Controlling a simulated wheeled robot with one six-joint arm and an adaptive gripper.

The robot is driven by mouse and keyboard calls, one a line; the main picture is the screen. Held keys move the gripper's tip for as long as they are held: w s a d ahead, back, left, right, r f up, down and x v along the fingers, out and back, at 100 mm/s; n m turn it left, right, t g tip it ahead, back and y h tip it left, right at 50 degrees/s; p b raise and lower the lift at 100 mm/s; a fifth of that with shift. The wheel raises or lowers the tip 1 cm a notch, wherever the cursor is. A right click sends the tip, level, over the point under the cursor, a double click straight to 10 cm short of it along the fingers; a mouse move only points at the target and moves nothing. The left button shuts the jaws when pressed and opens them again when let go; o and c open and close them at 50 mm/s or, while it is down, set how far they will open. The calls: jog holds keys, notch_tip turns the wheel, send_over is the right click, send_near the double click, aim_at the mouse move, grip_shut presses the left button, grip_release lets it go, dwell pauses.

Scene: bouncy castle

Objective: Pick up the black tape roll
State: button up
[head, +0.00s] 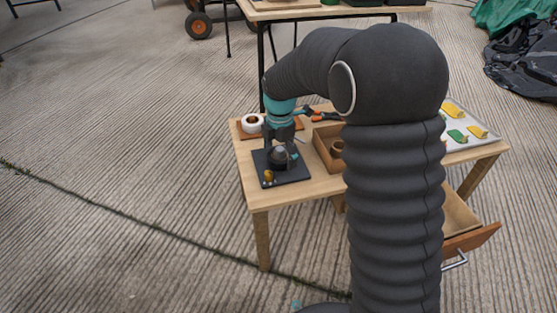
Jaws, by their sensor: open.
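My gripper (281,147) points down over a black square tray (295,177) at the left end of the wooden table. Its jaws are open. A dark rounded object (280,157) sits on the tray directly between or just below the fingertips. It may be the black tape roll, but it is small and partly covered by the gripper, so I cannot tell for sure. I cannot tell whether the fingers touch it.
A small gold item (268,175) lies on the tray's front left corner. A white roll (251,124) stands behind left. A wooden box (324,153) holding a brown roll is to the right. Orange-handled pliers (325,116) lie behind. An open drawer (470,239) juts out front right.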

jog(key=c, duration=1.3)
jog(key=shift+r, duration=0.1)
